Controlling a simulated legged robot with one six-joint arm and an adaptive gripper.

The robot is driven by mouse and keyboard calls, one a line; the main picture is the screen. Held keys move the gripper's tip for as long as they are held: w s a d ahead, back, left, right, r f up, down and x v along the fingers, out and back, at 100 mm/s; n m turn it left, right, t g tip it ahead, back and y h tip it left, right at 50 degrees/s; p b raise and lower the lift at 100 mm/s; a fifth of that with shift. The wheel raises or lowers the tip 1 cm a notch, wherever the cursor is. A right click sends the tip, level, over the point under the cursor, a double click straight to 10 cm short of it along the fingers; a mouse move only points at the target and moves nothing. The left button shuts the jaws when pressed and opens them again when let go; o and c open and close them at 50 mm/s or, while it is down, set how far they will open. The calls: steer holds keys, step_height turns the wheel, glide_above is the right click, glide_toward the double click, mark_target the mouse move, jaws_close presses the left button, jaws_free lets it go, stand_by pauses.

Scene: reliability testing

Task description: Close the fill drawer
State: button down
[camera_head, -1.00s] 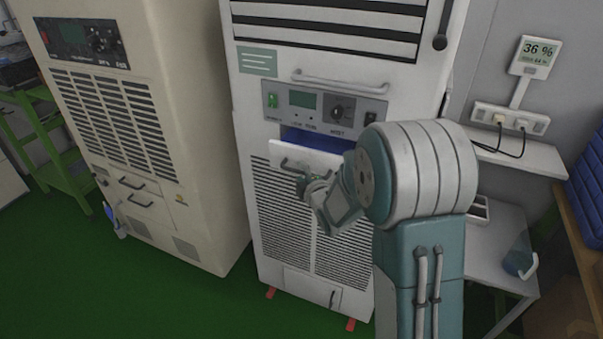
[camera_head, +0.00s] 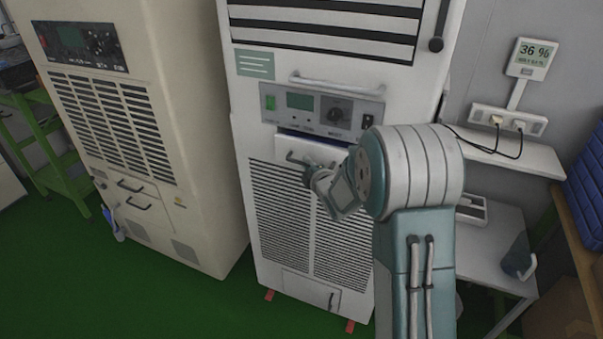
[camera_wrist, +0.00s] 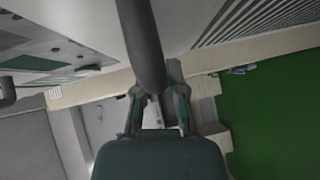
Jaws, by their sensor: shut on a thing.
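The fill drawer (camera_head: 318,151) is a white front below the control panel of the white cabinet. Only a thin dark-blue strip shows above its front, so it stands slightly out. My gripper (camera_head: 309,176) is at the drawer's handle (camera_head: 292,158), left of the drawer's middle. In the wrist view the dark handle bar (camera_wrist: 142,42) runs down between the fingers of my gripper (camera_wrist: 158,100), which are shut on it. My arm hides the right end of the drawer.
The control panel (camera_head: 322,112) and a long upper handle (camera_head: 335,84) sit above the drawer. A beige cabinet (camera_head: 150,120) stands to the left. A small side table (camera_head: 490,250) and a wall shelf (camera_head: 510,155) are on the right. Green floor lies in front.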

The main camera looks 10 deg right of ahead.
steer(key=shift+w+d+f, duration=0.15)
steer(key=shift+w+d, duration=0.6)
steer(key=shift+w, duration=0.3)
steer(key=c, duration=0.9)
jaws_free()
steer(key=shift+c, duration=0.2)
steer(key=shift+o, duration=1.3)
steer(key=shift+w+f, duration=0.1)
steer(key=shift+w, duration=0.05)
steer(key=shift+d, duration=0.1)
steer(key=v, duration=1.2)
